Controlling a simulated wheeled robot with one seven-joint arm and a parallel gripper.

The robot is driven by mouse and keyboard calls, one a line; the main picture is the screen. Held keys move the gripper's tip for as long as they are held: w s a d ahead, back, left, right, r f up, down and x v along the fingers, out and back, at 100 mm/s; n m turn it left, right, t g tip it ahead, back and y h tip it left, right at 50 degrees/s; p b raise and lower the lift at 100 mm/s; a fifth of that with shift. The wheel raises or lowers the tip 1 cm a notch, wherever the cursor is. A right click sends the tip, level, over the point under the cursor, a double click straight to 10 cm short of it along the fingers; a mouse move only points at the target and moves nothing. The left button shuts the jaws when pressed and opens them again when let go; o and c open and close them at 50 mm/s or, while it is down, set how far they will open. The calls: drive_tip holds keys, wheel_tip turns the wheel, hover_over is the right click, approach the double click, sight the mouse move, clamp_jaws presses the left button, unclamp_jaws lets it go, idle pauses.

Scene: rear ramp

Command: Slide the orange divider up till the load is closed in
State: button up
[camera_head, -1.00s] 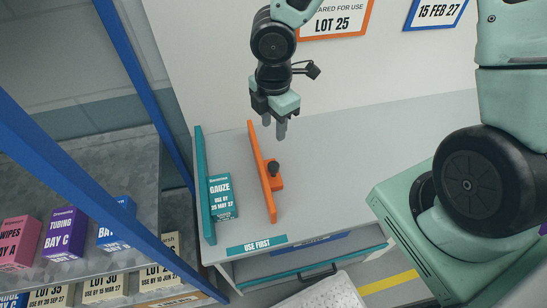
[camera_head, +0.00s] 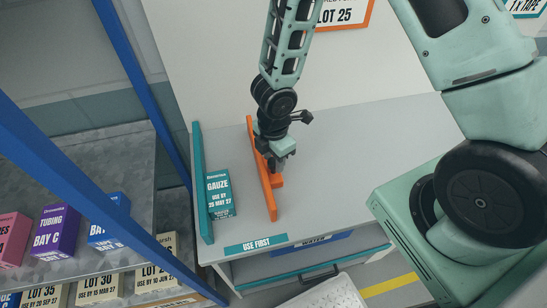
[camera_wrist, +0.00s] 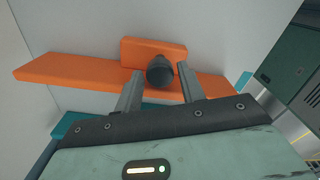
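The orange divider (camera_head: 268,197) stands on the grey worktop and runs front to back, with a short orange block on its right side. The block carries a black knob (camera_wrist: 160,70), which my gripper hides in the head view. The load is a teal gauze box (camera_head: 220,196) lying to the left of the divider, against the teal side wall (camera_head: 201,180). A strip of bare worktop shows between box and divider. My gripper (camera_head: 275,168) is over the block. In the wrist view its two fingers (camera_wrist: 159,84) are apart, one on each side of the knob; contact is not clear.
A "USE FIRST" label (camera_head: 255,243) marks the worktop's front edge. The worktop (camera_head: 360,150) right of the divider is clear. A blue-framed shelf with boxes (camera_head: 55,232) stands at the left. Framed signs hang on the back wall.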

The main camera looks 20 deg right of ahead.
clamp_jaws()
drive_tip(key=a, duration=0.2)
drive_tip(key=w+a+p, duration=0.1)
drive_tip(key=a, duration=0.5)
drive_tip(key=shift+w+p, duration=0.3)
drive_tip(key=shift+w, duration=0.05)
unclamp_jaws()
drive_tip(key=shift+r, duration=0.15)
wheel_tip(320, 180, up, 17)
drive_tip(key=b, duration=0.1)
